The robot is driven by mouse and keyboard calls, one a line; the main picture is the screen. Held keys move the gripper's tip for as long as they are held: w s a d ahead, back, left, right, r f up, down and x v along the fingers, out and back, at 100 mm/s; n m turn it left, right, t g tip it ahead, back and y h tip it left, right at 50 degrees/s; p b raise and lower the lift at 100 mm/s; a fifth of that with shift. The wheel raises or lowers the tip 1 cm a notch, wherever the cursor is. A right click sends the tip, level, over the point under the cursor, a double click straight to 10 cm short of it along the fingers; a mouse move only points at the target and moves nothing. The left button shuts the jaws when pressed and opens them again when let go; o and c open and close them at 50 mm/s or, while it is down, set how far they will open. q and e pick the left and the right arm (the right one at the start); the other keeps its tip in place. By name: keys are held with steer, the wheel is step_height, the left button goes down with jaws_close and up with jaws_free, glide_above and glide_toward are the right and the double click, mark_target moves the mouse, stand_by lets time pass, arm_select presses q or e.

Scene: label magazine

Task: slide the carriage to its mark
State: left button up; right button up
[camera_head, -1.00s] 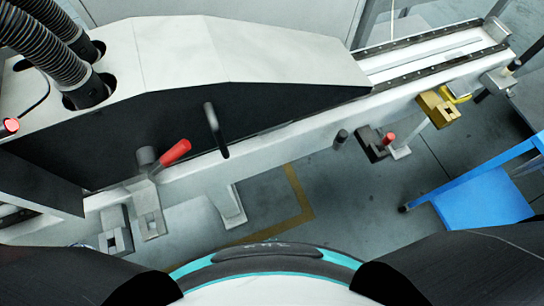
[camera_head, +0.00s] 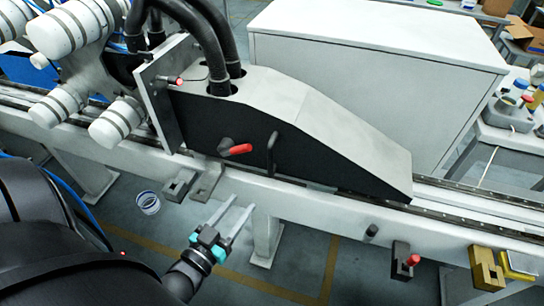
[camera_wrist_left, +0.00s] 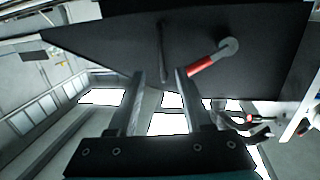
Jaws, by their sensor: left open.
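The carriage (camera_head: 345,140) is a pale wedge-shaped housing with a black side, seated on the long rail. A black upright handle (camera_head: 271,153) and a red-gripped lever (camera_head: 237,150) stand on its black side. My left gripper (camera_head: 241,204) is open and empty, below and in front of the handle, apart from it. In the left wrist view the handle (camera_wrist_left: 163,50) shows beyond the gap between the fingers (camera_wrist_left: 160,76), with the red lever (camera_wrist_left: 204,63) to its right. I cannot make out which feature is the mark. My right gripper is not in view.
Along the rail's front edge (camera_head: 330,205) are a grey block (camera_head: 178,187), a black block with a red knob (camera_head: 400,264) and a gold block (camera_head: 487,268). Black hoses (camera_head: 212,45) rise from the carriage top. A white cabinet (camera_head: 380,60) stands behind. A tape roll (camera_head: 148,202) shows lower left.

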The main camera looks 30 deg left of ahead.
mark_target(269, 161)
arm_select(q)
steer(key=shift+t, duration=0.3)
steer(key=w, duration=0.5)
steer(key=w+r, duration=0.1)
steer(key=w, duration=0.4)
steer(key=w+r, duration=0.1)
steer(key=w, duration=0.4)
steer(key=shift+w+a, duration=0.15)
steer(key=shift+a, duration=0.2)
jaws_close()
stand_by(0.7)
